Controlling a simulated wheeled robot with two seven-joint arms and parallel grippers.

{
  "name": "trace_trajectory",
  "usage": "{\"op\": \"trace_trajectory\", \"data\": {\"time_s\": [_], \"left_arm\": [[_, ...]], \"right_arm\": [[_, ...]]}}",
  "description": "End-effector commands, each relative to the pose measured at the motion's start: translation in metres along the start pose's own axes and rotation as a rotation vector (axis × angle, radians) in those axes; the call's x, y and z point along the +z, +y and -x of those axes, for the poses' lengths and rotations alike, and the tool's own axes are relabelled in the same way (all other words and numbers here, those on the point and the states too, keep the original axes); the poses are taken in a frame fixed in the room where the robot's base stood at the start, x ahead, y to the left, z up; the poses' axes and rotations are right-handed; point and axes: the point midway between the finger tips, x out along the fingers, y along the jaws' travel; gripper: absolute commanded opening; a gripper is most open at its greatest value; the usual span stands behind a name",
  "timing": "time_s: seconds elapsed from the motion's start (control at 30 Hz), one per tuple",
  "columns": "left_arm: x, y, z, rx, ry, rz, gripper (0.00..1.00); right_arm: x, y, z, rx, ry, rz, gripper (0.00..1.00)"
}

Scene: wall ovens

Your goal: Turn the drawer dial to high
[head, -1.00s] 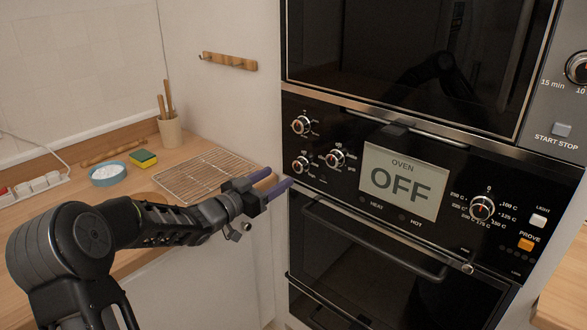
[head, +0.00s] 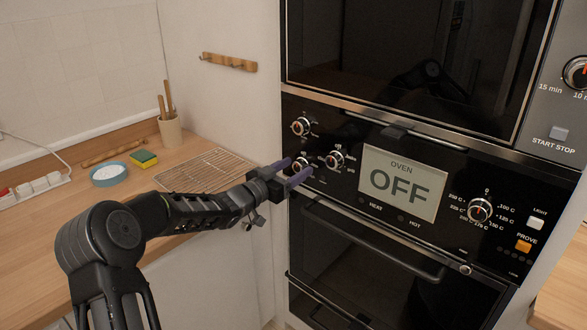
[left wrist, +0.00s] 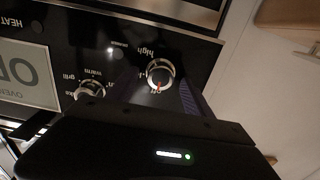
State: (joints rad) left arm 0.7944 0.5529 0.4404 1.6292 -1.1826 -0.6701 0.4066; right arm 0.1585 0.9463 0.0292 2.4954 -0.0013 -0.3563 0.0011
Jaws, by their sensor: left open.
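The lower left dial (head: 303,162) is a round silver knob on the black oven panel. In the left wrist view, which shows the panel upside down, this dial (left wrist: 159,74) has the word "high" beside it. Its red mark points toward the bottom of that picture. My left gripper (head: 298,168) is open, its two purple fingers reaching toward the panel on either side of this dial. Whether they touch it cannot be told. In the left wrist view the fingers flank the knob, with the dark gripper body below. My right gripper is not in view.
Two similar dials, an upper one (head: 300,126) and one to the right (head: 335,160), sit close by. The display (head: 402,182) reads OFF. An oven handle (head: 375,240) juts out below. A wire rack (head: 205,172) lies on the counter at left.

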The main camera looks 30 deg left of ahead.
Motion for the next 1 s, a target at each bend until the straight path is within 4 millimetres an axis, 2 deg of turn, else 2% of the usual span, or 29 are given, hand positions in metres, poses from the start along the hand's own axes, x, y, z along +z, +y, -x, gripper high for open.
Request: {"op": "trace_trajectory", "data": {"time_s": [0.13,0.87,1.0], "left_arm": [[0.0001,0.0001,0.0002,0.0,0.0,0.0,0.6],[0.0001,0.0,0.0004,0.0,0.0,0.0,0.0],[0.0004,0.0,0.0004,0.0,0.0,-0.002,0.0]], "right_arm": [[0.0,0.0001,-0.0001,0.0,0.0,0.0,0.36],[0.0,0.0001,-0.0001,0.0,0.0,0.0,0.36],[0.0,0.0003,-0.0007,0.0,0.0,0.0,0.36]]}}
